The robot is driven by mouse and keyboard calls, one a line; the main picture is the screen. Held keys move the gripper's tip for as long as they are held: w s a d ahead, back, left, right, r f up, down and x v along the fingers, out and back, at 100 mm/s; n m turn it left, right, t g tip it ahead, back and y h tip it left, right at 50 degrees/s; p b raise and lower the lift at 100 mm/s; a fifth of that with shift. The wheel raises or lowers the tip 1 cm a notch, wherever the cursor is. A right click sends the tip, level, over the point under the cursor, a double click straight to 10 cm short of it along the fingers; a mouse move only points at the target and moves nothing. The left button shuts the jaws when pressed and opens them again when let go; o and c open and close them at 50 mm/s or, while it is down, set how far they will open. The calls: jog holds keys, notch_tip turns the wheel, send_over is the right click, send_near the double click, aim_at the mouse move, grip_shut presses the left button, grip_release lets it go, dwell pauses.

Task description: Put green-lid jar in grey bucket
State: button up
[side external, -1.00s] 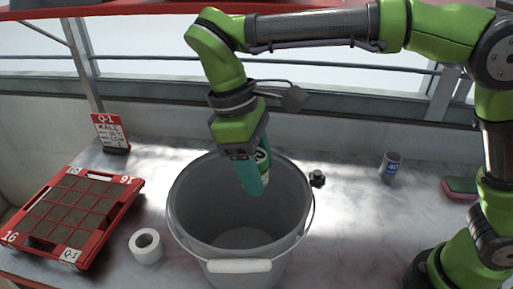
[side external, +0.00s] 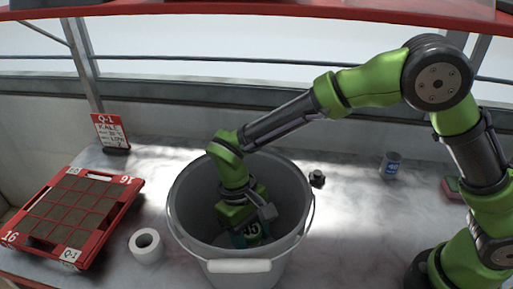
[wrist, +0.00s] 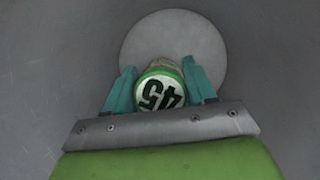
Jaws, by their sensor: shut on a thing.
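The green-lid jar (wrist: 161,88) is between the two teal fingers of my gripper (wrist: 161,86) in the wrist view. Its lid is white with a green rim and a dark "45". My gripper is shut on the jar. In the side view my gripper (side external: 248,238) is down inside the grey bucket (side external: 188,205), low near its floor. The jar (side external: 254,232) is partly hidden there by my gripper. The bucket's round floor (wrist: 172,35) shows beyond the jar in the wrist view. I cannot tell whether the jar touches the floor.
A red seed tray (side external: 118,213) and a white tape roll (side external: 146,246) are left of the bucket. A red sign (side external: 110,132) stands behind them. A small black knob (side external: 317,179) and a grey cup (side external: 391,165) are to the right. The bucket's handle (side external: 240,266) hangs at its front.

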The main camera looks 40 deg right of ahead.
jog(key=shift+f, duration=2.1)
jog(key=o, duration=1.2)
jog(key=shift+f, duration=0.15)
jog(key=shift+c, duration=0.2)
jog(key=v, duration=1.2)
